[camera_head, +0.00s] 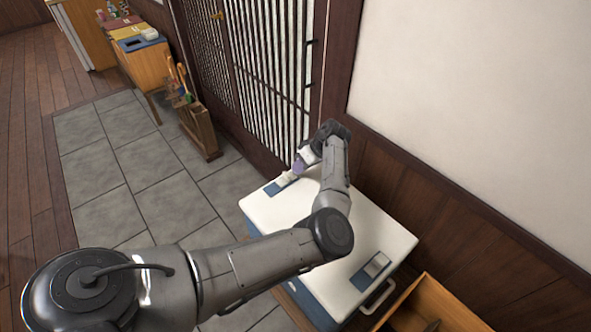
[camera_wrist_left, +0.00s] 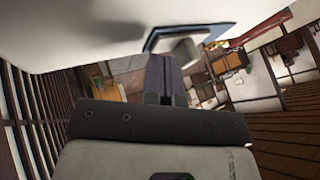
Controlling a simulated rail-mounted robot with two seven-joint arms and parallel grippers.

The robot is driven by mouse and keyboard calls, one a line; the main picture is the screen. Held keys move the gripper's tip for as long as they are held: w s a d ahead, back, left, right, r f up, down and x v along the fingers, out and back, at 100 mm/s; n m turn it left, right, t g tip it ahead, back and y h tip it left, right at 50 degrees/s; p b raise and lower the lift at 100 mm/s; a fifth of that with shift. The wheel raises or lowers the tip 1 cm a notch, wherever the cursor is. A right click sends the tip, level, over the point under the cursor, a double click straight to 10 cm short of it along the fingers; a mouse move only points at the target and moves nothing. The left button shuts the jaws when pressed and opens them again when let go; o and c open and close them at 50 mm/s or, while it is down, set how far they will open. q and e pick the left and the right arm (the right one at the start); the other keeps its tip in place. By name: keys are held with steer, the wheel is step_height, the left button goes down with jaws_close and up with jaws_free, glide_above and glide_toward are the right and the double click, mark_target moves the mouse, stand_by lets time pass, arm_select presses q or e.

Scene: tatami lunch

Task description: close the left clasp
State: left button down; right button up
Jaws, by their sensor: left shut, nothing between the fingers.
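A cooler box with a white lid (camera_head: 285,212) and blue sides stands beside the wall. One clasp (camera_head: 275,187), a pale latch on a blue plate, is at the lid's far left edge. It also shows in the left wrist view as a blue-edged clasp (camera_wrist_left: 190,48), just beyond the fingertips. The other clasp (camera_head: 371,268) is at the lid's near right edge. My left gripper (camera_head: 297,169) is shut and empty, right at the far left clasp. Its fingers partly hide that clasp, and I cannot tell whether they touch it. My right gripper is out of view.
A wooden crate (camera_head: 440,303) stands at the near right, close to the cooler's handle (camera_head: 378,297). A slatted door (camera_head: 270,75) and the panelled wall (camera_head: 470,225) border the far side. A wooden rack (camera_head: 200,130) stands by the door. Tiled floor (camera_head: 95,180) is clear at the left.

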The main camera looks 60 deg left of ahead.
mark_target(285, 176)
arm_select(q)
steer(key=shift+s+d, duration=0.1)
steer(key=shift+s, duration=0.7)
steer(key=s+p, duration=0.2)
steer(key=p, duration=0.1)
steer(key=shift+d+r, duration=0.15)
steer(key=shift+r, duration=0.15)
steer(key=shift+s+d+f+p, duration=0.1)
steer(key=shift+s+f+p, duration=0.1)
steer(key=shift+s+p, duration=0.3)
